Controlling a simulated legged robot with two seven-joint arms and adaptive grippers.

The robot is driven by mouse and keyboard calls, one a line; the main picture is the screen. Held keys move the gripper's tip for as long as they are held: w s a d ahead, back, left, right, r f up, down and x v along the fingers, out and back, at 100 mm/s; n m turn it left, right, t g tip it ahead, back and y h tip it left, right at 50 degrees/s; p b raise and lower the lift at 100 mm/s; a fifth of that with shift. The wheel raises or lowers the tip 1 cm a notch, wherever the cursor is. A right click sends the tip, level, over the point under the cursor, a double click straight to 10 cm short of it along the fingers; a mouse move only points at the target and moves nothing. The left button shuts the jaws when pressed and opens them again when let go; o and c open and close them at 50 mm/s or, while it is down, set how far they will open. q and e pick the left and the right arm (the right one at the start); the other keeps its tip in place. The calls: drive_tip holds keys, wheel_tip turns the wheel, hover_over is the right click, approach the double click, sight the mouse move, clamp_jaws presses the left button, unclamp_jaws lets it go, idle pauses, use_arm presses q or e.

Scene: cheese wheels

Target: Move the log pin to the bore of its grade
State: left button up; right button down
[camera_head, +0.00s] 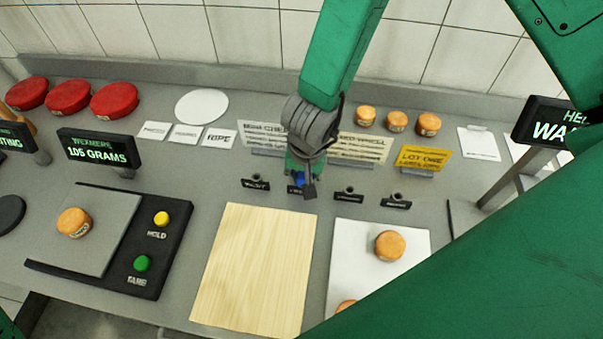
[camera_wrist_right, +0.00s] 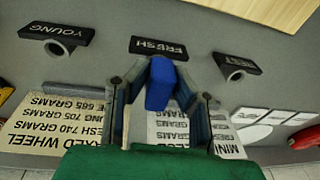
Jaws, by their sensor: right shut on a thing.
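The log pin is a blue block (camera_wrist_right: 160,84) between the fingers of my right gripper (camera_wrist_right: 160,92). In the head view, my right gripper (camera_head: 302,176) reaches down over the row of labelled bores, with the blue pin (camera_head: 299,180) at its tip. The pin is at the bore with the FRESH label (camera_wrist_right: 158,46); that bore is hidden, and I cannot tell whether the pin is in it. The YOUNG bore (camera_wrist_right: 64,47) and another bore (camera_wrist_right: 235,74), its label hard to read, are empty on either side. My left gripper is not in view.
A cheese (camera_head: 74,222) sits on the scale, whose display (camera_head: 98,149) reads 105 grams. A wooden board (camera_head: 255,265) and a white tray (camera_head: 345,255) with small cheeses stand in front. Red wheels (camera_head: 68,97) and small cheeses (camera_head: 397,121) are behind, with sign cards beside the gripper.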

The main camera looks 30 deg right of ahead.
drive_tip(key=shift+f, duration=0.35)
drive_tip(key=c, duration=1.3)
unclamp_jaws()
drive_tip(key=shift+r, duration=0.15)
drive_tip(key=shift+s+r, duration=0.3)
drive_tip(key=shift+r, duration=1.65)
drive_tip(key=shift+s+r, duration=0.25)
drive_tip(key=shift+r, duration=1.65)
drive_tip(key=shift+s+r, duration=0.3)
drive_tip(key=shift+r, duration=1.65)
